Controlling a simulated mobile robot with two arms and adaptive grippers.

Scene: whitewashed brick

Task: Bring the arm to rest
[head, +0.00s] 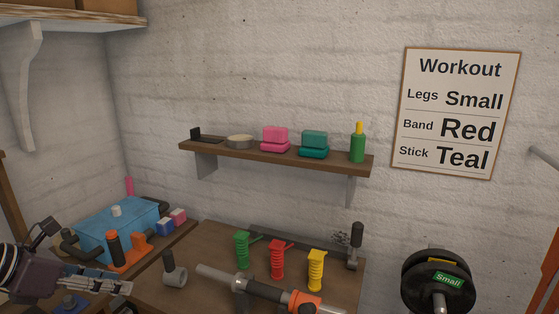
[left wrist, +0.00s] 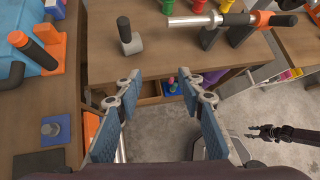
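My left gripper (head: 124,286) is at the lower left in the head view, over the front of the bench. In the left wrist view its two blue-padded fingers (left wrist: 163,80) stand wide apart with nothing between them. The floor and the bench's open lower compartment show beyond the gap. My right gripper (left wrist: 264,132) is a small dark shape at the right of the left wrist view, over the bare floor. Its fingers look parted and empty. It is not in the head view.
A wall shelf (head: 230,153) holds several small objects. Black weight plates (head: 418,272) stand right. A workout sign (head: 455,113) hangs above.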

